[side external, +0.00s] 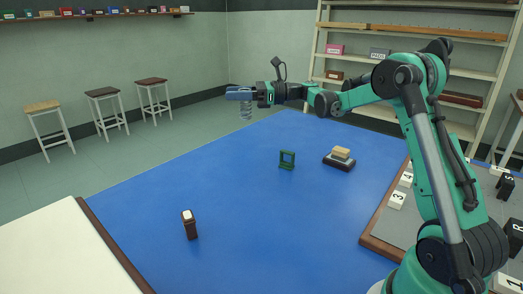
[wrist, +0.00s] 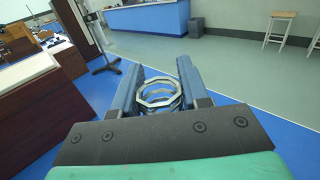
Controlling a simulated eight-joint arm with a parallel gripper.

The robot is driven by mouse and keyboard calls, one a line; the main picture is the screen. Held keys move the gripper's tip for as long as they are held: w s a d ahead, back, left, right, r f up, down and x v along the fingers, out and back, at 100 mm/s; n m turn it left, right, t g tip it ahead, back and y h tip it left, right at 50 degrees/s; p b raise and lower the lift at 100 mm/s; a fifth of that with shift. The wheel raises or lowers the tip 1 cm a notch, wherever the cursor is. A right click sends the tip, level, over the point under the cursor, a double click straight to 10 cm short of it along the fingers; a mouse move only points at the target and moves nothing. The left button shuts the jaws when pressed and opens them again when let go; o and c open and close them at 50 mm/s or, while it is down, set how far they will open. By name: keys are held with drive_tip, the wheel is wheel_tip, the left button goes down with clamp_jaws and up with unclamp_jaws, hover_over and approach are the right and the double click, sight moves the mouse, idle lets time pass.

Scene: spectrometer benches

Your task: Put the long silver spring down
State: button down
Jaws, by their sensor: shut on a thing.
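The long silver spring (side external: 245,112) hangs upright below my gripper (side external: 240,95) in the side external view, above the far left edge of the blue table top (side external: 230,190). In the wrist view the spring (wrist: 160,99) shows as silver rings between the two blue fingers of my gripper (wrist: 159,92). The fingers are shut on it. The spring's lower end is clear of any surface in the side external view.
On the blue top stand a small green frame (side external: 287,160), a dark stand with tan blocks (side external: 339,159) and a brown upright block (side external: 189,225). The middle of the top is mostly clear. A grey board with numbered blocks (side external: 396,200) lies at the right. Stools (side external: 105,96) stand beyond.

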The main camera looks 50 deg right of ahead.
drive_tip(key=shift+s+d+f, duration=0.35)
drive_tip(key=shift+d+f, duration=0.25)
drive_tip(key=shift+f, duration=2.75)
drive_tip(key=shift+s+d+f, duration=0.4)
drive_tip(key=shift+d+f, duration=0.15)
drive_tip(key=shift+f, duration=2.75)
drive_tip(key=shift+s+d+f, duration=0.35)
drive_tip(key=shift+d+f, duration=0.25)
drive_tip(key=shift+f, duration=2.75)
drive_tip(key=shift+c, duration=2.2)
unclamp_jaws()
